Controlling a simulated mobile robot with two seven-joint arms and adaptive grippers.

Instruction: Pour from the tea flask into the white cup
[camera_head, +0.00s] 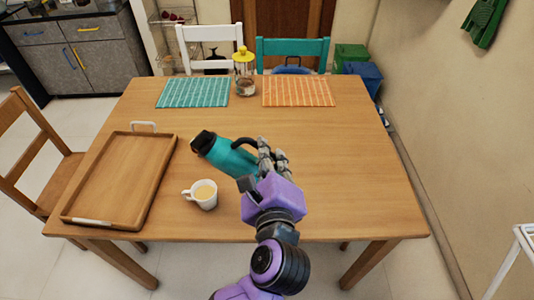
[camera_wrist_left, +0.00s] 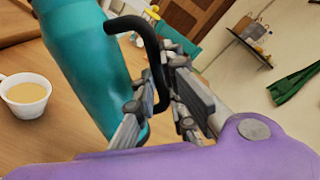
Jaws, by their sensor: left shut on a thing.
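The teal tea flask (camera_head: 229,158), with a black cap and black handle, is tilted well over. Its cap end points left and up in the head view, behind the white cup. My left gripper (camera_head: 268,160) is shut on the flask's handle. In the left wrist view the fingers (camera_wrist_left: 160,108) close around the black handle beside the teal body (camera_wrist_left: 85,45). The white cup (camera_head: 203,200) stands upright on the table with tan liquid in it; it also shows in the left wrist view (camera_wrist_left: 25,98). No stream shows. My right gripper is out of view.
A wooden tray (camera_head: 151,185) lies on the left of the wooden table (camera_head: 345,170). A jar with a yellow lid (camera_head: 245,80) stands at the back between a teal mat (camera_head: 192,92) and an orange mat (camera_head: 298,91). The table's right side is clear.

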